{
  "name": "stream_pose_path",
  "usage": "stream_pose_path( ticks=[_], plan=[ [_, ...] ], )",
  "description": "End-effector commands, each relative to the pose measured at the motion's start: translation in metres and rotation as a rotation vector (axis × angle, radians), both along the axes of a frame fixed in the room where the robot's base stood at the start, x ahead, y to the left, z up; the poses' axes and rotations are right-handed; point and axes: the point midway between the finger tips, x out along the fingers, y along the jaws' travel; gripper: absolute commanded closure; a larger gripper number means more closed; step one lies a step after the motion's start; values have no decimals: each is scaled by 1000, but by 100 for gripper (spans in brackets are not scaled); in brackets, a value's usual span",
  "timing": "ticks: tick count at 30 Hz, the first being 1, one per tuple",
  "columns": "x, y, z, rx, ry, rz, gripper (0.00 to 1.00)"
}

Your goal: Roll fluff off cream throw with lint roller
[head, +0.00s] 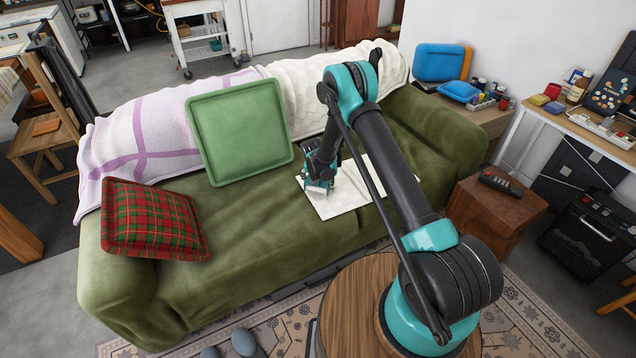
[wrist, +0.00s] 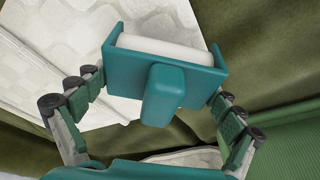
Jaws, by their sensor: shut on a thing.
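My gripper (head: 320,170) is low over the sofa seat, shut on the lint roller. In the wrist view its fingers (wrist: 156,88) stand on both sides of the teal lint roller (wrist: 163,95), whose white roll (wrist: 165,52) faces away from me. In the head view the roller (head: 318,187) is small, over the left part of a flat cream piece (head: 345,202) on the seat. This piece looks quilted in the wrist view (wrist: 75,45). A cream textured throw (head: 300,95) also drapes over the sofa's back. I cannot tell contact, and fluff is not clear.
The green sofa (head: 250,240) holds a green cushion (head: 238,130), a tartan cushion (head: 152,220) and a white and lilac blanket (head: 150,130). A round wooden table (head: 345,310) stands in front. A wooden block (head: 490,215) with a remote is at right.

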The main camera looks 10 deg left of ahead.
Motion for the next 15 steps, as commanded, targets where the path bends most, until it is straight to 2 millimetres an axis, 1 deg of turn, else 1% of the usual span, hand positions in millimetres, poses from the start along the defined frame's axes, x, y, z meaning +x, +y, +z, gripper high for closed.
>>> stream_pose_path(
  ticks=[15],
  plan=[
    [0,0,-4,0,0,0,38]
  ],
)
